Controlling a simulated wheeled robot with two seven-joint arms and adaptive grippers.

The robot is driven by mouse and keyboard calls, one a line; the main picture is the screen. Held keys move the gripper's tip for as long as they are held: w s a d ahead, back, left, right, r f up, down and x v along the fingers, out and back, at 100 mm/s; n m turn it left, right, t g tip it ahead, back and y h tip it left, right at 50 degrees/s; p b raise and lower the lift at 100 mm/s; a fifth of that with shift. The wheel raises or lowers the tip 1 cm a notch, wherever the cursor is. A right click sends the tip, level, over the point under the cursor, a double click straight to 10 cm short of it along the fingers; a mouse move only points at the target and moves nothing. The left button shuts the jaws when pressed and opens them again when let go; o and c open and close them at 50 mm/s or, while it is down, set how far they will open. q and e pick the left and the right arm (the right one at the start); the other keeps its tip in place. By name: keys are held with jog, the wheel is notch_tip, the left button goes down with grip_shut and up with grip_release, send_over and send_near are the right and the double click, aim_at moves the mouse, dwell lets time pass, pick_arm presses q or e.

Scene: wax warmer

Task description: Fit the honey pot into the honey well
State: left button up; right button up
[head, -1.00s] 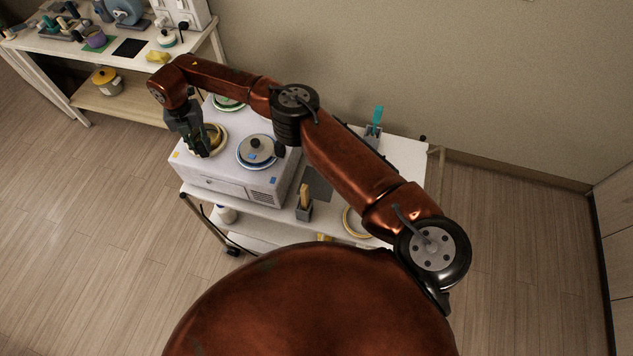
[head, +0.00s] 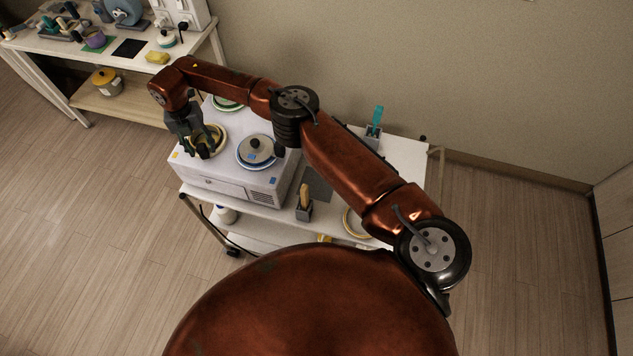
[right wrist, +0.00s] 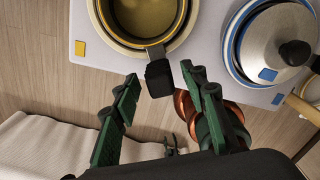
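The honey pot (right wrist: 143,18), with a golden inside and a dark handle (right wrist: 159,74), sits within the yellow-ringed honey well (right wrist: 186,35) on the white warmer. In the head view the pot (head: 212,137) is partly covered by my right gripper (head: 203,149). In the right wrist view my right gripper (right wrist: 160,76) is open, with one finger on each side of the handle and gaps showing. The pot looks about level inside the ring; I cannot tell whether it is fully seated.
A lidded grey pot (head: 256,150) in a blue-ringed well stands right of the honey pot. A green-ringed well (head: 226,103) lies behind, partly under my arm. A holder with wooden sticks (head: 304,204) stands on the cart (head: 405,170). Another table (head: 60,47) is at the far left.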

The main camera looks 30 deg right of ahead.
jog(key=shift+r, duration=0.1)
dwell(0.6)
jog(key=shift+r+p, duration=2.15)
jog(key=shift+r, duration=1.75)
notch_tip(320, 180, up, 12)
jog(key=shift+s, duration=0.1)
